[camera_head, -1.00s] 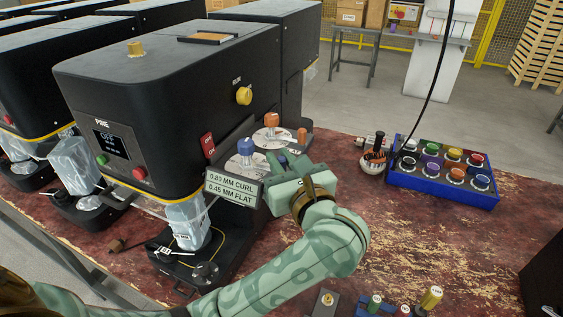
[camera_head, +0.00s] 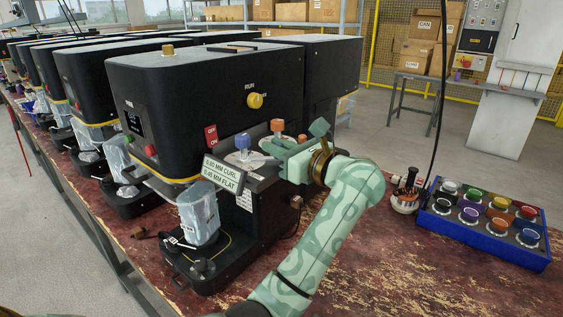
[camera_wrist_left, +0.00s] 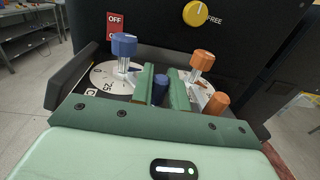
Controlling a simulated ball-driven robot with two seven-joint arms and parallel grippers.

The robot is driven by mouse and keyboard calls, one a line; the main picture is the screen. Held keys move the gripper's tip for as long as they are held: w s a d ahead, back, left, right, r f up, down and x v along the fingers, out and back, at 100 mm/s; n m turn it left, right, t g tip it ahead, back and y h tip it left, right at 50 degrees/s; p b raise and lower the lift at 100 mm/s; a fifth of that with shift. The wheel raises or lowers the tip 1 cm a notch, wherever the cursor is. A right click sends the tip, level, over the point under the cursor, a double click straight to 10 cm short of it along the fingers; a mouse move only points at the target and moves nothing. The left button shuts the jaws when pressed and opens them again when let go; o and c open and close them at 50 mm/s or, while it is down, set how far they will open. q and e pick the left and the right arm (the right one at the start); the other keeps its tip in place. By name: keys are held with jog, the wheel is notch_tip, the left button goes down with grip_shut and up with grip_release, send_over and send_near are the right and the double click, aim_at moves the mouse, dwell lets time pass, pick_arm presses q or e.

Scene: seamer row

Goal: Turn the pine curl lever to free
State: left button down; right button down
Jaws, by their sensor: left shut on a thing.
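The pine machine (camera_head: 200,100) is the large black unit at the front of the row. Its yellow knob (camera_head: 255,101) has a RUN label above it; FREE reads beside the knob in the wrist view (camera_wrist_left: 200,12). Below it are a white dial with a blue knob (camera_wrist_left: 124,45) and another with an orange knob (camera_wrist_left: 202,61). My left gripper (camera_head: 297,141) is at these dials. In the wrist view its fingers (camera_wrist_left: 160,86) are shut on a blue peg (camera_wrist_left: 161,90) between the dials. The peg's lower end is hidden. My right gripper is out of view.
A red OFF/ON plate (camera_head: 211,136) and a CURL/FLAT sign (camera_head: 221,174) are near the hand. An orange peg (camera_wrist_left: 217,103) stands just right of the fingers. A blue tray of coloured caps (camera_head: 487,251) and a small round holder (camera_head: 404,203) are on the bench at right.

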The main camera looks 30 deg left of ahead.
pick_arm(q)
jog(key=shift+w+a+n+g+b, duration=0.15)
jog(key=shift+w+n+g+b, duration=0.2)
jog(key=shift+n+g, duration=0.25)
jog(key=shift+s+g, duration=0.1)
jog(key=shift+g, duration=0.2)
jog(key=c, duration=1.4)
grip_release()
jog(key=shift+a, duration=0.1)
jog(key=s+d+p, duration=0.1)
jog(key=s+d, duration=0.1)
jog(key=d, duration=1.4)
jog(key=shift+d, duration=0.15)
